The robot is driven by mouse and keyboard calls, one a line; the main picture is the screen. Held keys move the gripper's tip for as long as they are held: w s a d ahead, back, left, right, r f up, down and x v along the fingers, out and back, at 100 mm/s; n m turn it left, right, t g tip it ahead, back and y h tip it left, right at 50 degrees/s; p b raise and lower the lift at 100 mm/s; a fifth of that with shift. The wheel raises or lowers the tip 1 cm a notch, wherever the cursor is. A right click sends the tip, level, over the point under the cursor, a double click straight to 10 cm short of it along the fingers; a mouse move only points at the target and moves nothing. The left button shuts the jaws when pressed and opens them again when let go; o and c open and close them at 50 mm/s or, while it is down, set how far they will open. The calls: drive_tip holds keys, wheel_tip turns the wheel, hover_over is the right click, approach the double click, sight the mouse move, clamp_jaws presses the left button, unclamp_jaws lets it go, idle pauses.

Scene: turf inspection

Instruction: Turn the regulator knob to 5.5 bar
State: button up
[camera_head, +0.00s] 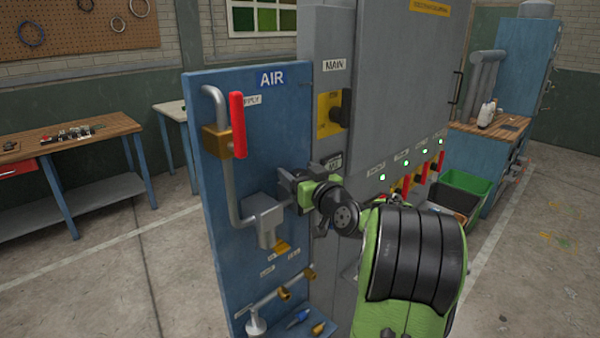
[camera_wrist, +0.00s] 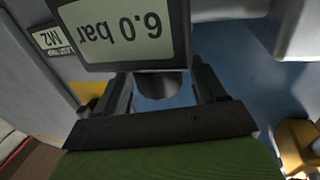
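The regulator display (camera_wrist: 125,30) reads 6.0 bar, upside down, in the wrist view. Below it a dark round knob (camera_wrist: 155,86) shows between the two fingers of my gripper (camera_wrist: 160,92). The fingers stand apart on either side of the knob, with blue panel visible between the knob and the right finger. I cannot tell whether the left finger touches it. In the head view my gripper (camera_head: 291,180) is at the right edge of the blue air panel (camera_head: 222,130), beside the grey pipe fitting (camera_head: 266,216). My gripper and arm hide the knob and display there.
A red-handled supply valve (camera_head: 238,125) is on the panel's upper left. Lower down are pipes with brass fittings (camera_head: 285,293). The grey cabinet (camera_head: 385,80) with a yellow main switch (camera_head: 328,115) stands directly right. Open floor (camera_head: 100,275) lies left.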

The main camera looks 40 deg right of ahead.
drive_tip(key=c, duration=0.9)
drive_tip(key=shift+o, duration=0.2)
drive_tip(key=n+y+b, duration=0.1)
drive_tip(key=y+b, duration=0.1)
drive_tip(key=shift+d+f+b, duration=0.1)
drive_tip(key=shift+f+b, duration=0.1)
drive_tip(key=shift+b, duration=0.1)
drive_tip(key=shift+r+n+y, duration=0.2)
drive_tip(key=shift+n+y, duration=1.3)
drive_tip(key=shift+y, duration=0.6)
drive_tip(key=o, duration=0.9)
drive_tip(key=s, duration=0.5)
drive_tip(key=s+d, duration=0.1)
drive_tip(key=s, duration=0.4)
drive_tip(key=s+b, duration=0.1)
drive_tip(key=s, duration=0.4)
drive_tip(key=shift+s+d, duration=0.3)
drive_tip(key=shift+s, duration=0.05)
